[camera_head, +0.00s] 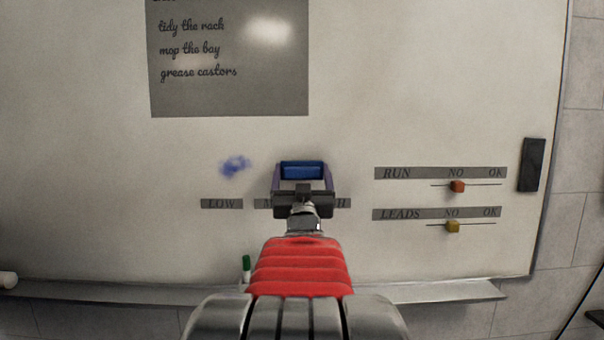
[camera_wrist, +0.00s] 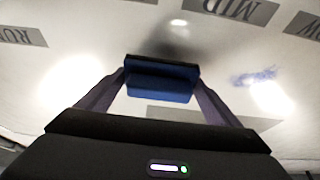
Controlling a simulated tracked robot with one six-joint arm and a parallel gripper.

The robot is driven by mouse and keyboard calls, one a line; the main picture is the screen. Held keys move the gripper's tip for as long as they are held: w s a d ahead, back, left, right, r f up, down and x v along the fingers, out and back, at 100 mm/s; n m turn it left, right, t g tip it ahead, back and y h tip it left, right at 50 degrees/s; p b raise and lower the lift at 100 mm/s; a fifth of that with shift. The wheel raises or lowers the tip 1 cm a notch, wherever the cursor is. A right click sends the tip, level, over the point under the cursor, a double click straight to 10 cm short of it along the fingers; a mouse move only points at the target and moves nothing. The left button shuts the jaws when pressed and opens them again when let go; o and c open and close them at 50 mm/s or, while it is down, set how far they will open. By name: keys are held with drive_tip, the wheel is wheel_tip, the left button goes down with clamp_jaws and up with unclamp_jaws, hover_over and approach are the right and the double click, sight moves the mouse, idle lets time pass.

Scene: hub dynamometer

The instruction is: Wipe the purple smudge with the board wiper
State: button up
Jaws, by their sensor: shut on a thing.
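The purple smudge (camera_head: 235,166) is a small blue-purple patch on the whiteboard (camera_head: 420,90), left of my gripper in the head view. It also shows in the wrist view (camera_wrist: 254,77), to the right of the gripper. My gripper (camera_head: 302,178) is shut on the board wiper (camera_head: 302,169), a blue block with a dark pad side. The wiper also shows between the fingers in the wrist view (camera_wrist: 160,83). It is in front of the board, to the right of the smudge and apart from it in the picture. Whether its pad touches the board I cannot tell.
A grey note panel (camera_head: 230,95) is above the smudge. A LOW label strip (camera_head: 221,204) lies below it. RUN (camera_head: 398,173) and LEADS (camera_head: 400,213) sliders and a dark plate (camera_head: 532,165) are at right. The ledge (camera_head: 440,292) runs below, with a green-capped marker (camera_head: 246,268).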

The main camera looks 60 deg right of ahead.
drive_tip(key=shift+s+a, duration=0.4)
drive_tip(key=shift+a, duration=0.4)
drive_tip(key=shift+s+a, duration=0.4)
drive_tip(key=shift+a, duration=0.35)
drive_tip(key=shift+a, duration=0.1)
drive_tip(key=shift+s+a, duration=0.35)
drive_tip(key=shift+a, duration=0.25)
drive_tip(key=shift+s+a, duration=0.35)
drive_tip(key=shift+a, duration=0.25)
